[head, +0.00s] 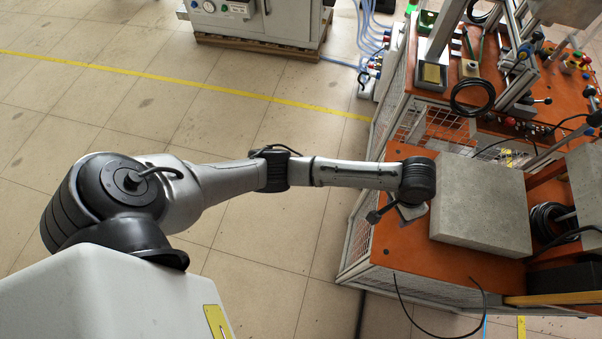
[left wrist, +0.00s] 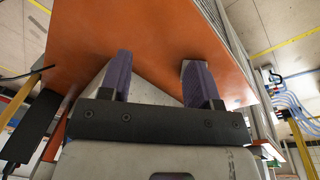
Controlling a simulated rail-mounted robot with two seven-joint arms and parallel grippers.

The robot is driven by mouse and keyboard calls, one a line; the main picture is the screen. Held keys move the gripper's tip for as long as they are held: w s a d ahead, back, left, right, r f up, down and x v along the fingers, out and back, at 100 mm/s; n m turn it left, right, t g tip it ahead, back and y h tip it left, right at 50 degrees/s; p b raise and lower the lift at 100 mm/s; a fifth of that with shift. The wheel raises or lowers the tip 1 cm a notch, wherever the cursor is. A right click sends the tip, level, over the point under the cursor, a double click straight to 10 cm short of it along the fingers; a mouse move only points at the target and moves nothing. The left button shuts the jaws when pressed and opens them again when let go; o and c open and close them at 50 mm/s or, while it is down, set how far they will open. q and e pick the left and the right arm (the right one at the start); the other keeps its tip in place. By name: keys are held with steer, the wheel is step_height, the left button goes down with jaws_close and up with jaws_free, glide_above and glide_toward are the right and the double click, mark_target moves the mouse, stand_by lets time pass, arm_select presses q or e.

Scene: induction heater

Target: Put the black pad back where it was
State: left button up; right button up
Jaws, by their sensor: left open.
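My left arm reaches across from the left, and its gripper (head: 396,212) is low over the front-left part of the orange bench top, beside the grey block (head: 482,205). In the left wrist view the two purple-grey fingers (left wrist: 158,75) are spread apart, with nothing gripped between them. A pale grey surface shows behind them, against the orange bench top. I cannot make out the black pad for certain in either view. A small dark piece shows by the gripper in the head view, but I cannot tell whether it is part of the gripper. My right gripper is out of view.
The orange bench top (head: 392,250) has bare room left of and in front of the block. A black cable coil (head: 547,222) lies right of it. A dark box (head: 562,278) sits at the front right. A cluttered upper orange shelf (head: 560,90) stands behind.

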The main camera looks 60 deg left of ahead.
arm_select(q)
steer(key=shift+m+t+h, duration=0.3)
steer(key=shift+m+h, duration=0.1)
steer(key=shift+h, duration=0.2)
steer(key=s+f, duration=0.1)
steer(key=s, duration=0.1)
steer(key=s+d+f, duration=0.1)
steer(key=s, duration=0.2)
steer(key=s+f, duration=0.1)
steer(key=s, duration=0.1)
steer(key=shift+s+d+f, duration=0.3)
steer(key=shift+d+f, duration=0.05)
steer(key=shift+d, duration=0.05)
steer(key=s+a+t+y, duration=0.1)
steer(key=s+a, duration=0.4)
steer(key=s, duration=0.5)
steer(key=s+a+t+y, duration=0.1)
steer(key=s+a, duration=0.5)
steer(key=s, duration=0.5)
steer(key=shift+s+a+r+n, duration=0.15)
steer(key=shift+s+n, duration=0.1)
steer(key=shift+n, duration=0.15)
